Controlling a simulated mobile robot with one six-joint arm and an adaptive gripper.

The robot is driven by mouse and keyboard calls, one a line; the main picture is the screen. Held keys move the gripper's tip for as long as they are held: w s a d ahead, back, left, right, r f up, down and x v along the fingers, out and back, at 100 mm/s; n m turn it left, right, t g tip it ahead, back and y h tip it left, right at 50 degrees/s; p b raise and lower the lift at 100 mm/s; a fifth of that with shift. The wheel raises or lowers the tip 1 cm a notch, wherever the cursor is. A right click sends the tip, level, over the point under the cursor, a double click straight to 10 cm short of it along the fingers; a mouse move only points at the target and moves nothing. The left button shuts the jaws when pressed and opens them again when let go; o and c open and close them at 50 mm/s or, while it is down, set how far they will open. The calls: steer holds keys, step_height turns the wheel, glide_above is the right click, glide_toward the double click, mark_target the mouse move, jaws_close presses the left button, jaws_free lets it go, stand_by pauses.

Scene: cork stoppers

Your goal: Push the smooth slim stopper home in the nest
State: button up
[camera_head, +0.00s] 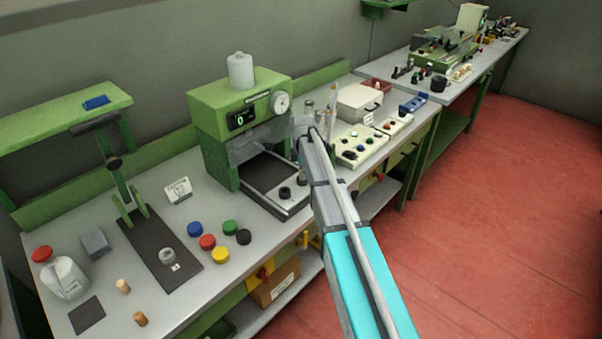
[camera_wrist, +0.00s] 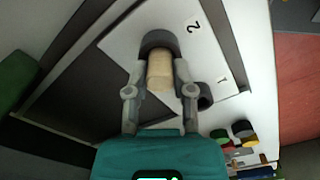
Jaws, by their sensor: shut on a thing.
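In the wrist view my gripper (camera_wrist: 161,68) is shut on a pale cork stopper (camera_wrist: 160,75), with one finger on each side. The far end of the stopper meets the dark round nest (camera_wrist: 158,39) beside the printed "2". I cannot tell how deep it sits in it. A second dark nest (camera_wrist: 205,97) stands beside the "1" with no stopper visible in it; a dark nest also shows on the press plate in the head view (camera_head: 285,193). There my arm hides the gripper and the held stopper.
The green press (camera_head: 215,110) stands over the nest plate, its frame close to my arm. Two loose corks (camera_head: 123,286) (camera_head: 140,319) stand at the front left. A control box (camera_head: 360,145) is to the right.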

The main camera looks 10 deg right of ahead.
steer(key=shift+f, duration=0.3)
steer(key=o, duration=0.7)
steer(key=shift+o, duration=0.2)
stand_by(0.4)
steer(key=shift+w, duration=0.1)
